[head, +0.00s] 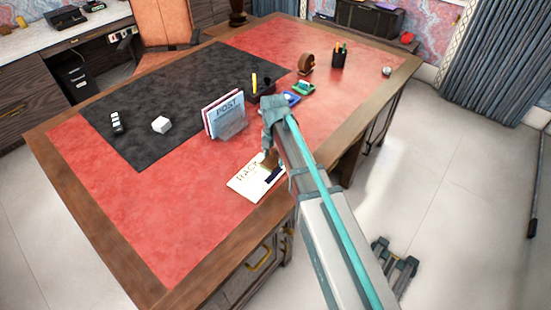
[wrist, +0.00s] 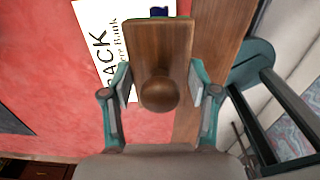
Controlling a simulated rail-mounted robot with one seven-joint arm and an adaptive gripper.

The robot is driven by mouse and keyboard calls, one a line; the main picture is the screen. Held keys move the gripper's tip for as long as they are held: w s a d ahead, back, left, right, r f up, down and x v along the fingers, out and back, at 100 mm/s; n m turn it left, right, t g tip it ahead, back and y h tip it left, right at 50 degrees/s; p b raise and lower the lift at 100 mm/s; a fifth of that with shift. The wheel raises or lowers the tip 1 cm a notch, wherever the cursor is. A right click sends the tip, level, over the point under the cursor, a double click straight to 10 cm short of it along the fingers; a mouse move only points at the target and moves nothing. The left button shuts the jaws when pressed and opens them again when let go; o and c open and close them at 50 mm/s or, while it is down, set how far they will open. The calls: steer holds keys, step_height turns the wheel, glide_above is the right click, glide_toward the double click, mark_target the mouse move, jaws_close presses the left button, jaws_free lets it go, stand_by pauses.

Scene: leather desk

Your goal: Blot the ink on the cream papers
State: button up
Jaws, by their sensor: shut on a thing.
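A cream paper (head: 244,184) with black lettering lies on the red leather near the desk's front edge. It also shows in the wrist view (wrist: 91,14). A dark blue ink patch (head: 275,172) is on its right part; a bit of the ink (wrist: 159,11) shows past the blotter in the wrist view. My gripper (wrist: 160,72) is shut on a wooden blotter (wrist: 160,42) with a round knob, one finger at each side of the knob. The blotter is over the paper; I cannot tell whether it touches it. In the head view my arm hides most of it.
A letter holder (head: 228,126) with postcards stands behind the paper. A dark desk pad (head: 165,100) carries a white cube (head: 161,124) and a black-and-white item (head: 118,122). Ink pads (head: 303,88), a tape dispenser (head: 306,64) and a pen cup (head: 339,56) stand farther back. The left front leather is clear.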

steer(key=shift+s+a+f+b, duration=0.15)
steer(key=shift+f+b, duration=0.15)
steer(key=shift+f, duration=0.15)
steer(key=b, duration=0.3)
glide_above(274, 175)
steer(key=shift+f, duration=2.3)
steer(key=shift+f, duration=0.6)
steer(key=shift+r+p, duration=0.15)
steer(key=shift+p, duration=0.15)
steer(key=shift+w+g+y+p, duration=0.3)
steer(key=shift+g+y+p, duration=0.1)
steer(key=shift+g+p, duration=0.25)
steer(key=shift+g, duration=0.25)
steer(key=shift+d, duration=0.2)
steer(key=shift+s, duration=0.1)
